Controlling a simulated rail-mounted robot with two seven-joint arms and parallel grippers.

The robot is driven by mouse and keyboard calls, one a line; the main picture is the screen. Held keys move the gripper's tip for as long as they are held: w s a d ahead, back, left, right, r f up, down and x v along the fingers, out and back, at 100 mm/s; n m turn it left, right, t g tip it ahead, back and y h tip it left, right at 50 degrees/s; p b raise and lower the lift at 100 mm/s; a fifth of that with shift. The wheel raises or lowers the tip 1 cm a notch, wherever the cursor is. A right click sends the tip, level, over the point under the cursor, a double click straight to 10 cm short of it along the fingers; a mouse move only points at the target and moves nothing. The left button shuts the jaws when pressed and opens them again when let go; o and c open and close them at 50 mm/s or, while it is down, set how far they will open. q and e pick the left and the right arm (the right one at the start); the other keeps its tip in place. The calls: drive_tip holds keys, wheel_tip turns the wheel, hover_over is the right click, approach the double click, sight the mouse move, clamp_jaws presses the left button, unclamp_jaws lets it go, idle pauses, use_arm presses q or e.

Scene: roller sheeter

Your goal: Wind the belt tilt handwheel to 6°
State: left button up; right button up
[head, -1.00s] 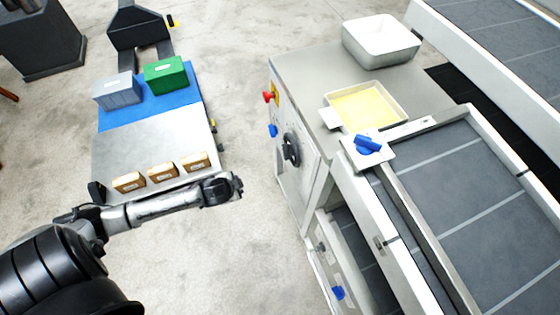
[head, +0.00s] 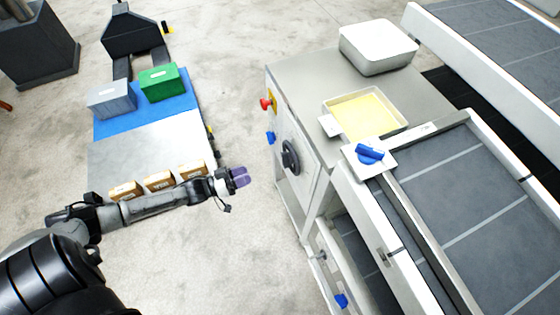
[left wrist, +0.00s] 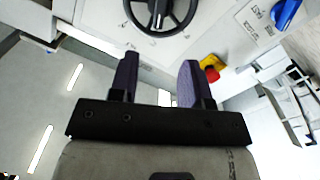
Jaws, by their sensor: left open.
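The black handwheel (head: 290,157) is on the side panel of the grey machine, facing my left arm. In the left wrist view the handwheel (left wrist: 160,16) shows at the top, with its rim, spokes and hub, cut by the frame edge. My left gripper (head: 241,177) is to the left of the handwheel and apart from it. Its two purple fingers show in the left wrist view (left wrist: 158,82), open with nothing between them. No tilt reading can be made out. My right gripper is not in view.
A red emergency button (head: 266,104) and a blue knob (head: 270,138) sit on the same panel. A blue knob (head: 369,153) is on top, near a tray of yellow stuff (head: 398,103). Floor is clear between.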

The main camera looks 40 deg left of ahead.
use_arm(q)
drive_tip(key=b, duration=0.2)
approach(289, 159)
drive_tip(key=a+f+x, duration=0.1)
drive_tip(key=x, duration=0.5)
drive_tip(key=shift+x, duration=0.75)
drive_tip(key=shift+d, duration=0.1)
clamp_jaws()
